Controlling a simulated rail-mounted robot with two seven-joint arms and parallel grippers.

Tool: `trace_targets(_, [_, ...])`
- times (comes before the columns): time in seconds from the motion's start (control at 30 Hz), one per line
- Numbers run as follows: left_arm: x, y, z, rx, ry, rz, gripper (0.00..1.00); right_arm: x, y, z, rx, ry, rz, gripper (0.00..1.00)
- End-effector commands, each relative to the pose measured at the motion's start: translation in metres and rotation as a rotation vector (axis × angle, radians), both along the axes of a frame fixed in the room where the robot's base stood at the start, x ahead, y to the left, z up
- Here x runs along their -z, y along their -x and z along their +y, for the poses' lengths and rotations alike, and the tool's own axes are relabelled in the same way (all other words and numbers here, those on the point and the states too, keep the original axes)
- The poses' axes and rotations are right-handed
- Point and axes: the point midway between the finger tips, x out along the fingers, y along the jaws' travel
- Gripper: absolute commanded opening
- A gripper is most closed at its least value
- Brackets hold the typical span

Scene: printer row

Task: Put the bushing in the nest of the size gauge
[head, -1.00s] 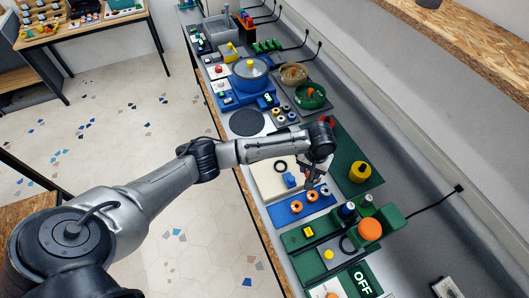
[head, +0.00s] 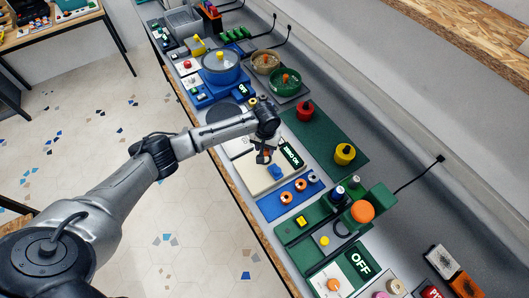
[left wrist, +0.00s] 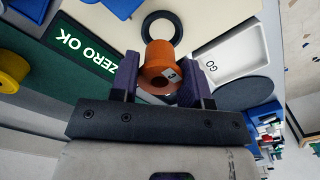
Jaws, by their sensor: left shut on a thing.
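My left gripper (head: 263,158) is shut on an orange bushing (left wrist: 158,62), which carries a small label with a character on it. The size gauge is a cream plate (head: 258,182) with a blue block (head: 275,172) and a green ZERO OK panel (head: 291,154). In the left wrist view a black ring (left wrist: 172,19) on the cream plate, apparently the nest, lies just beyond the bushing, partly covered by it. The bushing appears above the plate; its exact height over the ring cannot be told. My right gripper is not in view.
A blue strip (head: 270,211) in front of the gauge holds more bushings (head: 287,197). A white GO tray (left wrist: 232,58) is beside the ring. A green mat (head: 325,140) with a red (head: 305,110) and a yellow weight (head: 344,154) lies behind.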

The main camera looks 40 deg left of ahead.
Motion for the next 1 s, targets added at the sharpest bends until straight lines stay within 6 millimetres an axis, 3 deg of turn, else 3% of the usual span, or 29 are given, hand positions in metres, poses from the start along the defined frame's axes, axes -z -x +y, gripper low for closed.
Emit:
trace_targets(0.23, [0.009, 0.001, 0.003, 0.001, 0.000, 0.002, 0.20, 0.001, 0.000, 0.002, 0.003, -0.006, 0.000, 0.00])
trace_targets(0.5, [0.041, 0.001, 0.003, 0.000, -0.001, 0.001, 0.20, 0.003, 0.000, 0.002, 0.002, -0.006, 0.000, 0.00])
trace_targets(0.93, [0.046, 0.001, 0.003, 0.001, -0.001, 0.000, 0.20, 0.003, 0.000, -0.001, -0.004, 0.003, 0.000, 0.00])
trace_targets(0.97, [0.045, 0.001, 0.003, 0.001, -0.001, 0.000, 0.45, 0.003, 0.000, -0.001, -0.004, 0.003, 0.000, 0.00])
trace_targets(1.0, [0.045, 0.001, 0.003, 0.001, -0.001, 0.000, 0.49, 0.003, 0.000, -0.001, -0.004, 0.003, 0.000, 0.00])
